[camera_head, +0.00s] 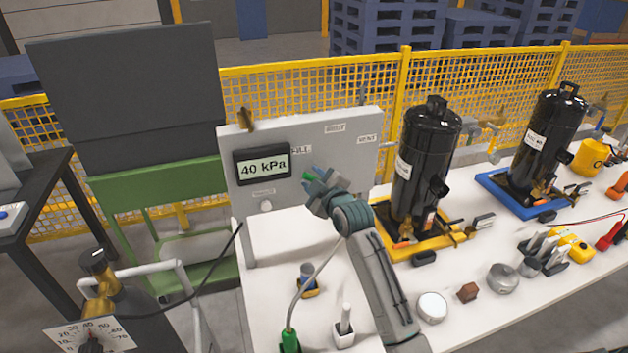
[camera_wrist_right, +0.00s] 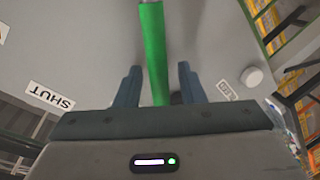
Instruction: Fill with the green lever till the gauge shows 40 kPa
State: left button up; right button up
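The gauge (camera_head: 264,165) on the grey panel (camera_head: 345,150) reads 40 kPa in the head view. The green lever (camera_head: 308,177) shows only as a small bit beside my right gripper (camera_head: 318,186), which covers the rest. In the right wrist view the green lever (camera_wrist_right: 155,50) runs down between the two fingers of my right gripper (camera_wrist_right: 158,72). A narrow gap shows on each side of the lever, so the fingers look open around it. My left gripper is not in view.
Two black compressors (camera_head: 424,160) (camera_head: 548,140) stand right of the panel on yellow and blue bases. A white-handled tool (camera_head: 345,325), a round tin (camera_head: 432,307) and a brown block (camera_head: 467,292) are on the white table (camera_head: 270,240). A gas bottle (camera_head: 130,310) stands at lower left.

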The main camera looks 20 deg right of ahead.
jog(key=s+r+b, duration=0.1)
jog(key=s+b, duration=0.2)
jog(key=s, duration=0.7)
jog(key=shift+s+d+r, duration=0.3)
jog(key=shift+s+d, duration=0.05)
